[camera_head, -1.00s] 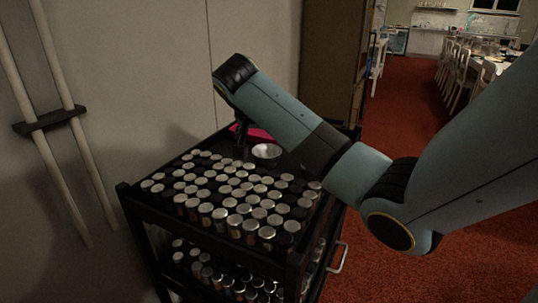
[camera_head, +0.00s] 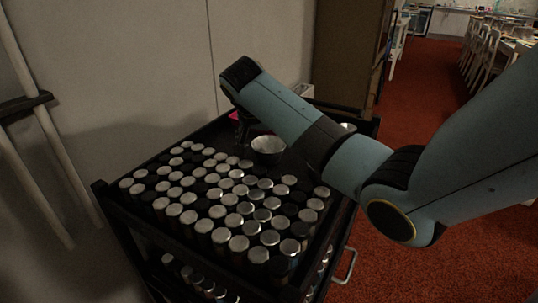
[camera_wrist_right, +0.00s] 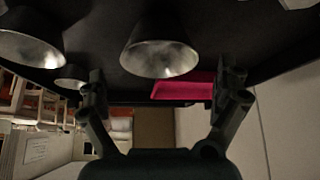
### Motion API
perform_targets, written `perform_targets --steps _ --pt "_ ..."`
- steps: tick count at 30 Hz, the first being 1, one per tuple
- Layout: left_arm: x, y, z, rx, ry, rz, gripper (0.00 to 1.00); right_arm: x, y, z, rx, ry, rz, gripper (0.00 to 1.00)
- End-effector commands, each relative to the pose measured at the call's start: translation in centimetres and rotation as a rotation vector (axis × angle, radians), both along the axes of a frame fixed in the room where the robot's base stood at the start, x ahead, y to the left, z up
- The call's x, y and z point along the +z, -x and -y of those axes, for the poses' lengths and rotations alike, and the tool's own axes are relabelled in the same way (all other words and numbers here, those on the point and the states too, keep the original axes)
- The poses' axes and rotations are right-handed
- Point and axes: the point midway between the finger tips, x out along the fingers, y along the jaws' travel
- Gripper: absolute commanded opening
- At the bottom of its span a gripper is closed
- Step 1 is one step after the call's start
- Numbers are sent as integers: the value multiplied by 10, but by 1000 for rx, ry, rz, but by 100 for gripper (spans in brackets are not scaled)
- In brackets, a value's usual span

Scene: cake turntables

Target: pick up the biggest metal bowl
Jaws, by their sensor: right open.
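A metal bowl (camera_head: 268,150) stands on the top of the black cart, behind the rows of jars. A second bowl (camera_head: 347,127) shows only its rim behind my right arm. In the right wrist view a large bowl (camera_wrist_right: 160,58) is in the middle, another large bowl (camera_wrist_right: 28,48) is at the left edge, and a smaller bowl (camera_wrist_right: 71,78) is between them. I cannot tell surely which is biggest. My right gripper (camera_head: 243,126) is open and empty, just left of and behind the nearer bowl; its fingers (camera_wrist_right: 163,84) stand apart in the wrist view. My left gripper is not in view.
Many lidded jars (camera_head: 226,200) fill the front of the cart top (camera_head: 110,198). A pink item (camera_head: 235,115) lies behind my gripper and shows in the wrist view (camera_wrist_right: 185,89). A wall stands left and behind; a brown cabinet (camera_head: 350,55) is behind right. Red floor is open at right.

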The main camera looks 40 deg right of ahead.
Motion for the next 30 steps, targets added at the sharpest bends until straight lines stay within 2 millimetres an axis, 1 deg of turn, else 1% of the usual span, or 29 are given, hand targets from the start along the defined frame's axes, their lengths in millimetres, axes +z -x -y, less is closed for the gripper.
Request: perform_targets --steps 3,8,11,17,27,28,30 --pt "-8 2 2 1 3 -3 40 -18 -4 10 -1 0 -4 100" --pt "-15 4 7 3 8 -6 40 -37 -10 21 1 0 -3 100" --pt "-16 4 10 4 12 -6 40 -40 -11 23 0 1 -1 100" --pt "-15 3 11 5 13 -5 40 -40 -11 23 1 0 0 100" --pt "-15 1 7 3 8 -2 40 -40 -11 23 1 -1 -1 56" --pt "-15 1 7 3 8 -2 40 -40 -11 23 1 0 0 54" --pt "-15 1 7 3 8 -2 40 -40 -11 23 1 -1 -1 54"
